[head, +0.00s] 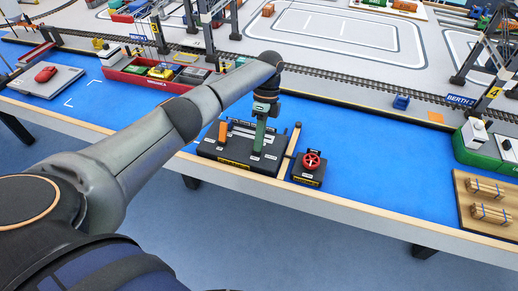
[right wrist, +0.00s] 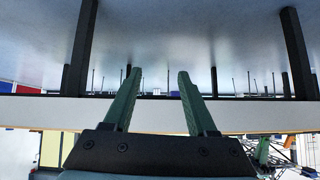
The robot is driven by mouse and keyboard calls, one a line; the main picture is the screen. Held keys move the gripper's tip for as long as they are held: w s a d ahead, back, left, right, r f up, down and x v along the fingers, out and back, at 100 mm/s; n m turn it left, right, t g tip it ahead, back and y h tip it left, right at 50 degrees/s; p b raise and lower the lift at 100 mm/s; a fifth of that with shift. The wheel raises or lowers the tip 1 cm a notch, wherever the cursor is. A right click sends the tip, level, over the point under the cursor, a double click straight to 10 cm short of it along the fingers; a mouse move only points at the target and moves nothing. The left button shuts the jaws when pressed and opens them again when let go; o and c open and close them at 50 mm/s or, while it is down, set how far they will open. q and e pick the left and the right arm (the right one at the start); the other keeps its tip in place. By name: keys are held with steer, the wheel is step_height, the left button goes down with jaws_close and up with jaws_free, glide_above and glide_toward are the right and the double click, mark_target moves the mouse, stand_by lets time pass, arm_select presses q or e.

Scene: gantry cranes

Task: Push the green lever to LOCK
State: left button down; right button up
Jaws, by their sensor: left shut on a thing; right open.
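A dark lever panel (head: 212,150) with white labels and a yellow plate sits at the near edge of the blue table. My left gripper (head: 260,146) points down onto its right half, its green fingers shut on the green lever, which they almost wholly hide. I cannot read the labels, so the lever's exact position is unclear. An orange lever (head: 223,132) stands on the panel's left part, apart from the gripper. My right gripper (right wrist: 158,76) is open and empty in the right wrist view, near the table's edge; it is not in the head view.
A red handwheel (head: 312,160) on a black box stands right of the panel. A red barge (head: 140,76) with cargo lies behind to the left. A pallet with wooden bundles (head: 487,188) and a green boat (head: 478,150) are at right. Blue surface between is mostly clear.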

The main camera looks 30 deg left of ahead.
arm_select(q)
steer(key=shift+w+f+g+b, duration=0.1)
steer(key=shift+f+g+b, duration=0.25)
steer(key=shift+b, duration=1)
steer(key=shift+a+r+g+b, duration=0.1)
steer(key=shift+g+b, duration=0.25)
steer(key=shift+b, duration=0.6)
arm_select(e)
steer(key=shift+n+y, duration=0.3)
steer(key=shift+y, duration=0.1)
steer(key=a+f, duration=0.1)
steer(key=f, duration=0.1)
steer(key=w+a+f, duration=0.1)
steer(key=a, duration=0.1)
steer(key=shift+w+f, duration=0.15)
steer(key=shift+f, duration=0.2)
arm_select(q)
steer(key=c, duration=0.9)
jaws_free()
steer(key=shift+w+r, duration=0.1)
arm_select(e)
steer(key=shift+w+d+r, duration=0.1)
steer(key=shift+d, duration=0.05)
arm_select(q)
steer(key=shift+r, duration=0.1)
arm_select(e)
steer(key=shift+r, duration=0.15)
